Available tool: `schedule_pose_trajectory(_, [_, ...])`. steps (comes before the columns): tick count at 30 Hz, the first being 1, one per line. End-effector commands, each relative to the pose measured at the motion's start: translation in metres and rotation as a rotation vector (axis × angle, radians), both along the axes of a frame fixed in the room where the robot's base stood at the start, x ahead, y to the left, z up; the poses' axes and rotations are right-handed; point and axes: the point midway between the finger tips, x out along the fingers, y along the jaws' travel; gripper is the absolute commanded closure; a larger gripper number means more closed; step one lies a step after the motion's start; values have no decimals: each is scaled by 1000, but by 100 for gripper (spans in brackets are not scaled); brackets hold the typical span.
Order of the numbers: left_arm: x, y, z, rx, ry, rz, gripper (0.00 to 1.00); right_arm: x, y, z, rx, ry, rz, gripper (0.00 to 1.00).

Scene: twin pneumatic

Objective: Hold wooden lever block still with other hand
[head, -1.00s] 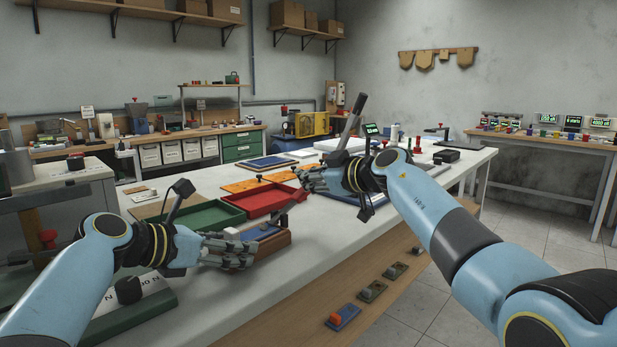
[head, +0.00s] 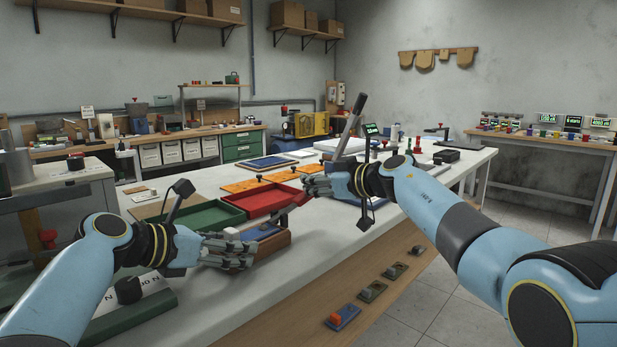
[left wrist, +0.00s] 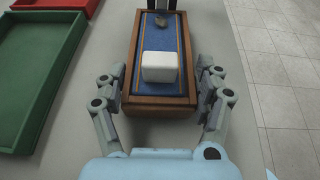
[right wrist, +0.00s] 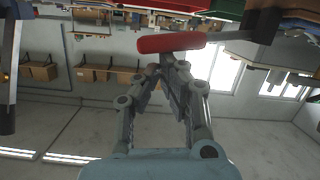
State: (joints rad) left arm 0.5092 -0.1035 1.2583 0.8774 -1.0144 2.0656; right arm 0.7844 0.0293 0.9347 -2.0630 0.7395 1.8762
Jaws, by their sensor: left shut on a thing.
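The wooden lever block (head: 272,243) lies on the white bench near its front edge. In the left wrist view the block (left wrist: 155,104) has brown sides, a blue top and a white cube (left wrist: 163,67) on it. My left gripper (head: 246,250) is closed around the block, one finger along each side in the left wrist view (left wrist: 161,95). My right gripper (head: 309,187) is above the bench beyond the block. In the right wrist view its fingertips (right wrist: 166,64) are close together just at the red lever handle (right wrist: 172,42); whether they grip it is unclear.
A green tray (head: 205,221) and a red tray (head: 262,203) lie behind the block. Orange plates (head: 247,185) lie farther back. Small blocks, one with an orange top (head: 342,317), sit on the lower wooden ledge. The bench in front of the block is clear.

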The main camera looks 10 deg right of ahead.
Motion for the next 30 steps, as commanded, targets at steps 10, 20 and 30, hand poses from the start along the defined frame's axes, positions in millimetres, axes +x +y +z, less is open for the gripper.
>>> schedule_pose_trajectory(10, [0,0,0,1,0,-1,78,6,-8,-21,157,130,-1,100])
schedule_pose_trajectory(20, [0,0,-1,1,0,0,78,7,-11,-28,220,178,-2,100])
schedule_pose_trajectory(30, [0,0,-1,1,1,0,78,7,-11,-28,222,179,-2,100])
